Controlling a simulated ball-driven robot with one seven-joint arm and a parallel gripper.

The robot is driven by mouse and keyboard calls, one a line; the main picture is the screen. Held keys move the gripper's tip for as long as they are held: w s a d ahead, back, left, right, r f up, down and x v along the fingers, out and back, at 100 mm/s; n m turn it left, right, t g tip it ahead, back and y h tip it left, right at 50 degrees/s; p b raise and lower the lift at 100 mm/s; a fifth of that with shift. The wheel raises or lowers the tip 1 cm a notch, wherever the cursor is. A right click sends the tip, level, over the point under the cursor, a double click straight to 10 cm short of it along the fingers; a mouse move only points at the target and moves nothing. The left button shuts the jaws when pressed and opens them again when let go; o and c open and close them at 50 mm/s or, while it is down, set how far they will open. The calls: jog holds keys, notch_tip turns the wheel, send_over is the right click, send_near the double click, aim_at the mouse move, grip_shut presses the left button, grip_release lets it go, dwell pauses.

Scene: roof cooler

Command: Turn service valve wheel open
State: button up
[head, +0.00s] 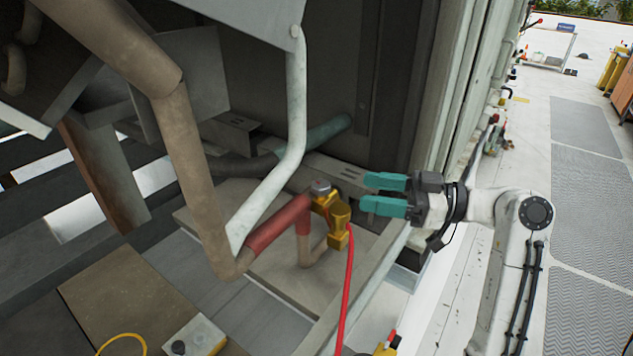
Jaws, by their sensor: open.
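A brass-yellow valve (339,216) sits on the pipework inside the cooler bay, beside a red-coated pipe (279,223). A small grey round part (320,187), which looks like its wheel or cap, tops the valve at its upper left. My gripper (366,192) has two teal fingers, one above the other in the picture, pointing left toward the valve. The fingers are open with a clear gap and nothing between them. They appear just right of the valve and apart from the grey part. The exact depth between them cannot be told.
A red hose (346,290) hangs down from the valve. A pale pipe (296,110) and a brown pipe (190,150) run left of it. The bay's frame edge (374,270) lies below my gripper. A walkway with grey mats (592,200) is clear at right.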

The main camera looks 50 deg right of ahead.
aim_at(321, 184)
jog(key=p+x, duration=0.2)
jog(key=x, duration=0.8)
jog(key=shift+w+a+p, duration=0.1)
jog(key=shift+p, duration=0.2)
jog(key=c, duration=0.9)
jog(key=shift+c, duration=0.2)
